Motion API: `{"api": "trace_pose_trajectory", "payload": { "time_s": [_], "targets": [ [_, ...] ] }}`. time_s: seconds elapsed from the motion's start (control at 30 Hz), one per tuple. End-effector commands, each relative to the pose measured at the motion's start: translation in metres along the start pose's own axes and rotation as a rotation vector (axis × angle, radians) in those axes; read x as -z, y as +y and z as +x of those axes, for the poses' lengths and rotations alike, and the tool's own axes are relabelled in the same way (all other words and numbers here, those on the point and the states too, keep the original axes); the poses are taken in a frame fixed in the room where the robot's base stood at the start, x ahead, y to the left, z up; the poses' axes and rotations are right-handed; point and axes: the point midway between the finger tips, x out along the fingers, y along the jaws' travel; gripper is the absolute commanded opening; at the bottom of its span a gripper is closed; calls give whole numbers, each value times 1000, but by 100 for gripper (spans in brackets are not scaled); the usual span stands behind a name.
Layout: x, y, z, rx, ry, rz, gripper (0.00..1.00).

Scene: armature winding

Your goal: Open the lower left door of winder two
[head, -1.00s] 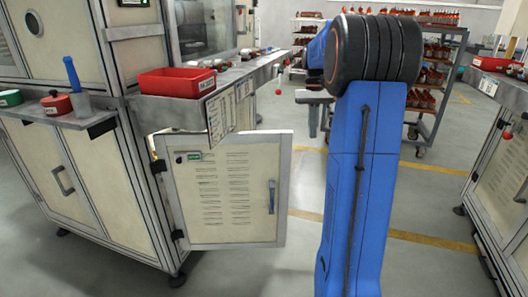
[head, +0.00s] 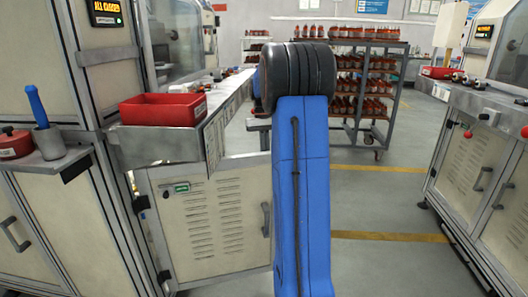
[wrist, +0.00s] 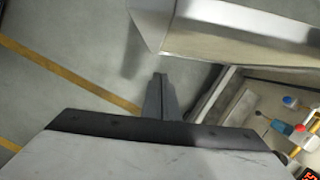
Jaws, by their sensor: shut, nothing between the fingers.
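A cream louvred door (head: 213,222) with a handle at its right edge stands swung out from the left winder, hinged at its left side. A small green label is near its upper left corner. My arm covers its right edge in the head view. I cannot read which winder this is. In the wrist view my gripper (wrist: 160,95) is shut and empty, with its fingers together over open floor. In the head view its fingers are hidden behind my arm. A pale metal panel or ledge (wrist: 235,35) is above and right of the fingers, apart from them.
A red bin (head: 163,108) sits on the left winder's worktop, which juts out above the door. A side shelf holds a blue-handled tool (head: 37,106). Another winder with closed doors (head: 465,165) stands at right. A parts rack (head: 375,90) is behind. Floor between is clear.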

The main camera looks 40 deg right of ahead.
Motion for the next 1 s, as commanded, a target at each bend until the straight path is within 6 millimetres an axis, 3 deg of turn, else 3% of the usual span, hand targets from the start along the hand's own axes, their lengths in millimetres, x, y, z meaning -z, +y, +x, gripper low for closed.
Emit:
{"api": "trace_pose_trajectory", "payload": {
  "time_s": [0.33, 0.6, 1.0],
  "targets": [
    [-1, 0, 62, 0, -2, 0, 0],
    [-32, 0, 67, 0, 1, 0, 0],
    [-39, 0, 69, 0, 0, 0, 0]
  ]
}}
